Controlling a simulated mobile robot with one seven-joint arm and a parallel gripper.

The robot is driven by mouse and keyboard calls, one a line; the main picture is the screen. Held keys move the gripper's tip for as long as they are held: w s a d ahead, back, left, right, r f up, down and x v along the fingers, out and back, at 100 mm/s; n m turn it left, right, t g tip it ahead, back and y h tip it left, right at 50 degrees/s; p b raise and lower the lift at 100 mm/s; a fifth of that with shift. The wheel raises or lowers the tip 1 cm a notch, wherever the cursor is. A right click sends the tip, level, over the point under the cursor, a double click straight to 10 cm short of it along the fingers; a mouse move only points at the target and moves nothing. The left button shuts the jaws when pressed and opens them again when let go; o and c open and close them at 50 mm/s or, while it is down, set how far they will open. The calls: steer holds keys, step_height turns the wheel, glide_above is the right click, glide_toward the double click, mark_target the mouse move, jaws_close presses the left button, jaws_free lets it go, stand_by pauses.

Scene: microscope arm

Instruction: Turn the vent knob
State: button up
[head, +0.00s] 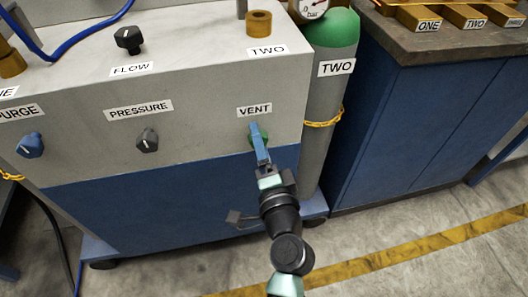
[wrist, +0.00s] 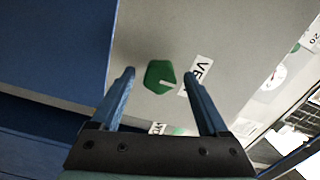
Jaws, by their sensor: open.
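The vent knob (wrist: 159,77) is green with a pale pointer mark. It sits on the grey panel beside the VENT label (head: 254,111), which is partly covered by a finger in the wrist view. In the head view my gripper (head: 259,142) reaches the panel just below that label and hides most of the knob. In the wrist view my gripper (wrist: 159,75) is open, with one blue finger on each side of the knob. Small gaps show between the knob and the fingers. I cannot tell how far the fingertips are from the panel.
The black pressure knob (head: 147,140) and blue purge knob (head: 31,145) are to the left on the same panel. A black flow knob (head: 129,39) is on top. A green-topped gas cylinder (head: 330,90) stands close on the right, beside a blue cabinet (head: 430,125).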

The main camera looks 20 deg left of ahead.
steer(key=v, duration=1.3)
steer(key=shift+w, duration=0.1)
steer(key=w+d+r+n+t+h, duration=0.15)
steer(key=w+r+n, duration=0.25)
steer(key=r, duration=0.8)
steer(key=w+d+r+n+t+h, duration=0.1)
steer(key=w+r+n+t, duration=0.25)
steer(key=r, duration=0.95)
steer(key=s+d+r+t+h, duration=0.2)
steer(key=s+r+h, duration=0.1)
steer(key=r, duration=0.5)
steer(key=s+d+r+t+h, duration=0.2)
steer(key=s+r+t, duration=0.1)
steer(key=r, duration=0.5)
steer(key=s+d+r+t+h, duration=0.2)
steer(key=s+r+h, duration=0.1)
steer(key=r, duration=0.4)
step_height(320, 180, up, 34)
steer(key=p, duration=3.4)
steer(key=shift+w+n, duration=0.25)
steer(key=shift+n, duration=0.2)
steer(key=shift+a+r+y, duration=0.1)
steer(key=shift+y, duration=0.15)
